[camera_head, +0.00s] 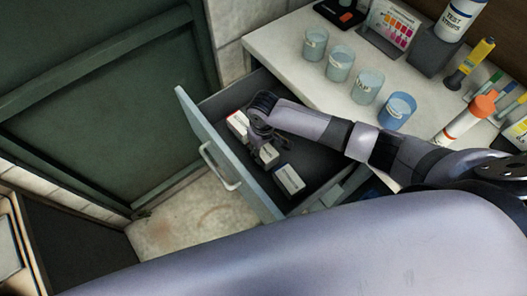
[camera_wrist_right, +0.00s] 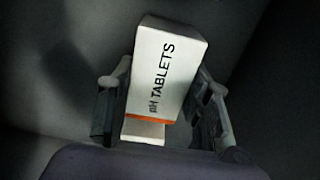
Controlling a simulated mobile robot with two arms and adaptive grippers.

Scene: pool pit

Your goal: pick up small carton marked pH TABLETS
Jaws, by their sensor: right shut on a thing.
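The small white carton marked pH TABLETS (camera_wrist_right: 168,75) has black lettering and an orange band. In the wrist view it stands between the two fingers of my right gripper (camera_head: 262,143), which is shut on it. In the head view this gripper reaches down into the open drawer (camera_head: 189,113). A white carton (camera_head: 268,155) shows at its fingers, partly covered; its label cannot be read there. A piece of white (camera_wrist_right: 143,130) shows below the orange band in the wrist view; I cannot tell whether it is a second carton. My left gripper is not in view.
In the drawer, a white carton with red (camera_head: 237,121) lies beyond the gripper and a white and blue carton (camera_head: 289,180) lies nearer. Several cups, including a blue one (camera_head: 398,109), and bottles stand on the counter (camera_head: 285,43). The drawer walls are close around the gripper.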

